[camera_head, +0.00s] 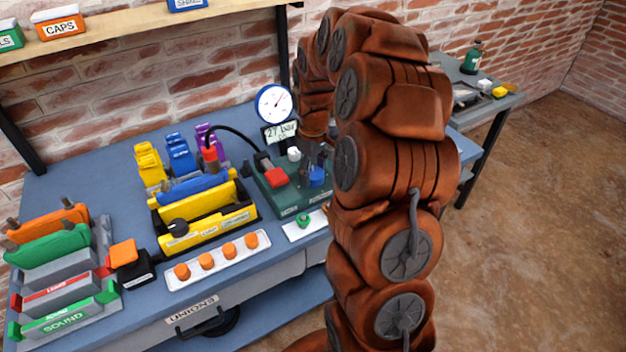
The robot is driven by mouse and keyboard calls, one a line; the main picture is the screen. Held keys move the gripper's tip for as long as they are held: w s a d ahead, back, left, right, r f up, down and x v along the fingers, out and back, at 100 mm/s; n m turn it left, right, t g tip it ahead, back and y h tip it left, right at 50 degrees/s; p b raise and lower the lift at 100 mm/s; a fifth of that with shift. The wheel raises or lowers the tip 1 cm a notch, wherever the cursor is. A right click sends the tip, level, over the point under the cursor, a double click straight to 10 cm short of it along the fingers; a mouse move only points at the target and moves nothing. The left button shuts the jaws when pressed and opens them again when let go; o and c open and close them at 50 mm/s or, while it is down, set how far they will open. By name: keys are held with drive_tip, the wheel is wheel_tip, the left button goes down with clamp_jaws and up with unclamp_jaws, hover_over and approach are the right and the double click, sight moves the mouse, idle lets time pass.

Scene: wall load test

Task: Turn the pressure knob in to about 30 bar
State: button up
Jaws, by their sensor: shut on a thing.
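The blue knob (317,177) sits on the dark green pump unit (290,196), at the right of its top. My gripper (314,166) reaches down from above, its dark fingers shut on the blue knob. My arm hides part of the gripper and the unit's right side. A display (280,131) behind the unit reads 27 bar, with a smaller second line that I cannot read for sure. A round white gauge (273,103) with a needle stands above it.
A red button (275,178) and a white knob (294,154) sit close to the blue knob. A black hose (236,136) runs from the unit to a red fitting (210,154). A yellow tray (205,223) and a white strip with orange caps (220,262) lie left.

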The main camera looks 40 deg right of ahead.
sight(313, 173)
drive_tip(key=m+b, duration=0.3)
drive_tip(key=shift+f+m, duration=0.15)
drive_tip(key=shift+m, duration=0.25)
drive_tip(key=shift+m+b, duration=0.45)
drive_tip(key=shift+m, duration=0.15)
drive_tip(key=o, duration=1.2)
wheel_tip(313, 173, up, 12)
drive_tip(key=shift+r, duration=0.15)
idle(0.6)
